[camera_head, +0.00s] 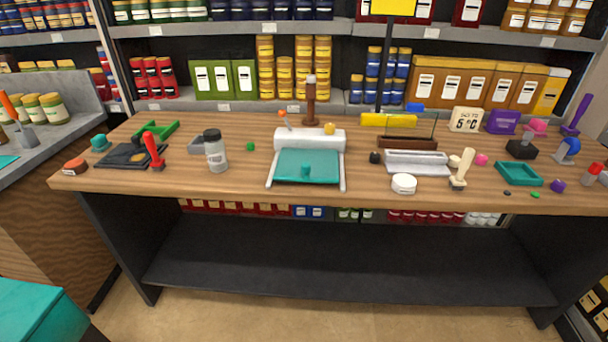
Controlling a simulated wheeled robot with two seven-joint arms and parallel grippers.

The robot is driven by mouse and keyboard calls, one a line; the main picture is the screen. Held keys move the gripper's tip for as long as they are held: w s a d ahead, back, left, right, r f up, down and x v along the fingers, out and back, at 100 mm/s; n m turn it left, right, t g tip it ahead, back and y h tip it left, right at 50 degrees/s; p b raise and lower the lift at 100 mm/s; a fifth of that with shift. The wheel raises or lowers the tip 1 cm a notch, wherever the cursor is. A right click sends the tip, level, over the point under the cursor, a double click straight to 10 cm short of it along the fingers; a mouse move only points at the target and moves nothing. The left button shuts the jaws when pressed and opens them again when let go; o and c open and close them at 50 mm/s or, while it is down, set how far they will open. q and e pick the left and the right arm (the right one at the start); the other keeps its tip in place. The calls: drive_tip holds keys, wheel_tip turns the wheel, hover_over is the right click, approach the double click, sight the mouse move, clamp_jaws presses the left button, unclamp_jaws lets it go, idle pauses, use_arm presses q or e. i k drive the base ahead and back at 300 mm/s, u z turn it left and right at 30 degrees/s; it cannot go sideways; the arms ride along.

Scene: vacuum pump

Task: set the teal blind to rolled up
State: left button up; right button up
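The teal blind (308,164) lies in the middle of the wooden table. Its teal sheet is drawn out from a white roller housing (309,139) toward the table's front edge, between two pale side rails. A small teal knob (305,170) sits near the sheet's front end. A yellow knob (329,128) and a thin orange-tipped lever (284,119) show at the housing. Neither of my grippers is in view.
A clear jar with a dark lid (215,150) stands left of the blind. A white round tub (404,183), a cream-handled tool (461,168) and a silver tray (417,163) are to its right. Stocked shelves line the back.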

sight(305, 166)
drive_tip(key=z, duration=0.55)
drive_tip(key=k, duration=0.65)
drive_tip(key=z, duration=0.85)
drive_tip(key=i, duration=1.2)
drive_tip(key=u, duration=0.75)
